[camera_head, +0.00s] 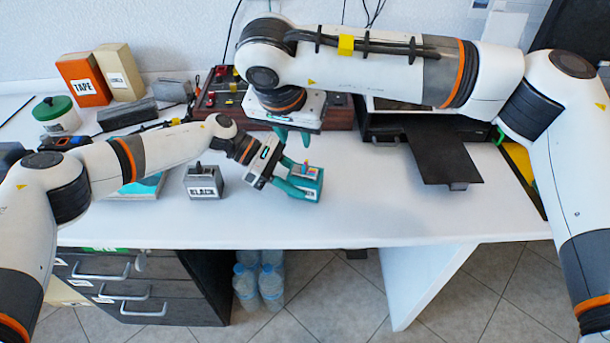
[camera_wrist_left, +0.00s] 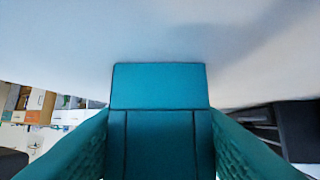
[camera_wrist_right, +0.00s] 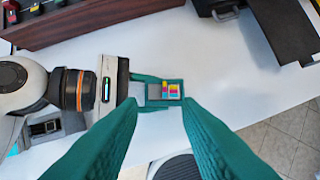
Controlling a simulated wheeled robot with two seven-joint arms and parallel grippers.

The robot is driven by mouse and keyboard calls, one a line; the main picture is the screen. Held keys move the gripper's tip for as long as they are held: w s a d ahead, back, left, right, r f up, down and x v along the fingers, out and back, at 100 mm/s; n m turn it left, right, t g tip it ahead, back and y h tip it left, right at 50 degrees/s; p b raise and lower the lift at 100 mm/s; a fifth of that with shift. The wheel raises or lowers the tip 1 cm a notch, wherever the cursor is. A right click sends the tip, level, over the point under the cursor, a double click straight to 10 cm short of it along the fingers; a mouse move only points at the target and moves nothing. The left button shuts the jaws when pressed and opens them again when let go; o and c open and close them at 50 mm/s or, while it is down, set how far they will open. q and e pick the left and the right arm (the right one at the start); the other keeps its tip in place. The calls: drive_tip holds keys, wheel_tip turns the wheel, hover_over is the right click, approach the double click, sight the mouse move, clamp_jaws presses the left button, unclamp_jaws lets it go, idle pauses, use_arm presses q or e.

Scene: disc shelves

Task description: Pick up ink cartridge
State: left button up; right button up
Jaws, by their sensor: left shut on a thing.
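The ink cartridge (camera_head: 308,184) is a small teal box with coloured patches on top. My left gripper (camera_head: 297,181) is shut on it over the white desk. In the left wrist view the teal box (camera_wrist_left: 160,85) fills the space between the fingers. In the right wrist view the coloured top (camera_wrist_right: 172,91) shows beside the left gripper. My right gripper (camera_head: 293,137) is above and behind the cartridge, pointing down, open and empty. I cannot tell whether the box touches the desk.
A grey labelled block (camera_head: 204,182) stands left of the cartridge. A wooden panel with knobs (camera_head: 222,92) and a black printer with a tray (camera_head: 440,150) are behind. Boxes and a green-lidded jar (camera_head: 57,115) stand at the left. The desk's front middle is clear.

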hover_over(305, 163)
drive_tip(key=s+a, duration=0.1)
drive_tip(key=s, duration=0.1)
wheel_tip(305, 163, down, 4)
drive_tip(key=shift+w+a+f, duration=0.1)
drive_tip(key=shift+a+f, duration=0.05)
drive_tip(key=shift+s+d+x, duration=0.1)
drive_tip(key=shift+s+x, duration=0.05)
drive_tip(key=shift+x, duration=1.2)
drive_tip(key=shift+s+d+x, duration=0.15)
drive_tip(key=shift+x, duration=1.15)
clamp_jaws()
